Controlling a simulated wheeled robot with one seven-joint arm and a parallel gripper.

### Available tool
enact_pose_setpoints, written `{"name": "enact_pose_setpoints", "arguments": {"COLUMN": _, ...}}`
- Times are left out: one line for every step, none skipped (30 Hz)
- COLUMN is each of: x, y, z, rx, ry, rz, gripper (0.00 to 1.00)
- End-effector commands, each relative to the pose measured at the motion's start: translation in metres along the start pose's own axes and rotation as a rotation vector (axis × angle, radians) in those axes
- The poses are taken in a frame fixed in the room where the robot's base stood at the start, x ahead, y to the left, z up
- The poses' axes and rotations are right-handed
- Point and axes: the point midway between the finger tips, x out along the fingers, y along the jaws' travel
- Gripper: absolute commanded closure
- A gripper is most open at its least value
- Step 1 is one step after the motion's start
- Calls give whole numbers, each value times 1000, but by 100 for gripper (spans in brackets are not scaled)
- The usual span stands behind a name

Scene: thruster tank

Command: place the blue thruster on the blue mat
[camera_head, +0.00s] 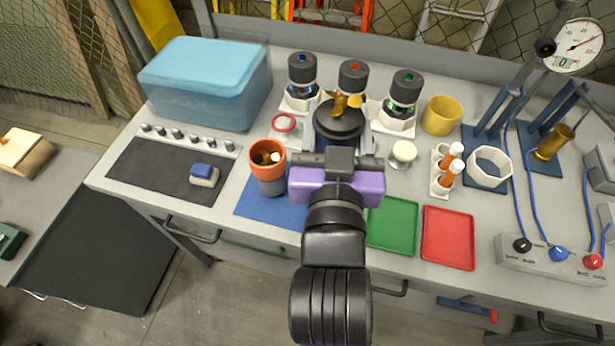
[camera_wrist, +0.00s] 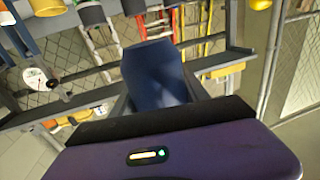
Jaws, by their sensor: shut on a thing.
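The blue thruster (camera_head: 322,131) has a dark blue body, a black top and a gold propeller. My gripper (camera_head: 338,140), purple at its palm, is shut on it, with the propeller end up. In the wrist view the thruster's blue body (camera_wrist: 158,75) sits between the fingers of my gripper (camera_wrist: 160,100). The thruster appears above the bench, behind and to the right of the blue mat; its exact height is unclear. The blue mat (camera_head: 262,213) lies at the bench's front edge, its right part hidden by my gripper. An orange-rimmed cup-shaped part (camera_head: 270,182) stands at its back.
Three dark-capped units in white stands, with blue (camera_head: 303,66), red (camera_head: 353,72) and green (camera_head: 405,84) marks, stand behind. A green tray (camera_head: 393,225) and a red tray (camera_head: 448,238) lie right of the mat. The blue mat's front left is bare.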

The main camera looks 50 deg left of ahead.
Motion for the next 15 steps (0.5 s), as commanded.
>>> {"name": "enact_pose_setpoints", "arguments": {"x": 0, "y": 0, "z": 6, "rx": 0, "ry": -3, "rz": 0, "gripper": 100}}
{"name": "enact_pose_setpoints", "arguments": {"x": 0, "y": 0, "z": 11, "rx": 0, "ry": -3, "rz": 0, "gripper": 100}}
{"name": "enact_pose_setpoints", "arguments": {"x": 0, "y": 0, "z": 19, "rx": 0, "ry": -5, "rz": 0, "gripper": 100}}
{"name": "enact_pose_setpoints", "arguments": {"x": 0, "y": 0, "z": 25, "rx": -1, "ry": -5, "rz": 0, "gripper": 100}}
{"name": "enact_pose_setpoints", "arguments": {"x": -1, "y": 0, "z": 33, "rx": -2, "ry": -7, "rz": -1, "gripper": 100}}
{"name": "enact_pose_setpoints", "arguments": {"x": 0, "y": 0, "z": 43, "rx": -1, "ry": -6, "rz": 0, "gripper": 100}}
{"name": "enact_pose_setpoints", "arguments": {"x": 0, "y": 0, "z": 50, "rx": -1, "ry": -7, "rz": 0, "gripper": 100}}
{"name": "enact_pose_setpoints", "arguments": {"x": -1, "y": 0, "z": 57, "rx": -2, "ry": -6, "rz": 0, "gripper": 100}}
{"name": "enact_pose_setpoints", "arguments": {"x": 0, "y": 0, "z": 67, "rx": -2, "ry": -5, "rz": 0, "gripper": 100}}
{"name": "enact_pose_setpoints", "arguments": {"x": 0, "y": 0, "z": 74, "rx": -1, "ry": -6, "rz": 0, "gripper": 100}}
{"name": "enact_pose_setpoints", "arguments": {"x": 0, "y": 0, "z": 82, "rx": -2, "ry": -6, "rz": 0, "gripper": 100}}
{"name": "enact_pose_setpoints", "arguments": {"x": -1, "y": 0, "z": 91, "rx": -2, "ry": -4, "rz": -2, "gripper": 100}}
{"name": "enact_pose_setpoints", "arguments": {"x": 0, "y": 0, "z": 99, "rx": -2, "ry": -5, "rz": 0, "gripper": 100}}
{"name": "enact_pose_setpoints", "arguments": {"x": 0, "y": 0, "z": 106, "rx": -2, "ry": -5, "rz": 0, "gripper": 100}}
{"name": "enact_pose_setpoints", "arguments": {"x": -1, "y": 0, "z": 116, "rx": -2, "ry": -5, "rz": -1, "gripper": 100}}
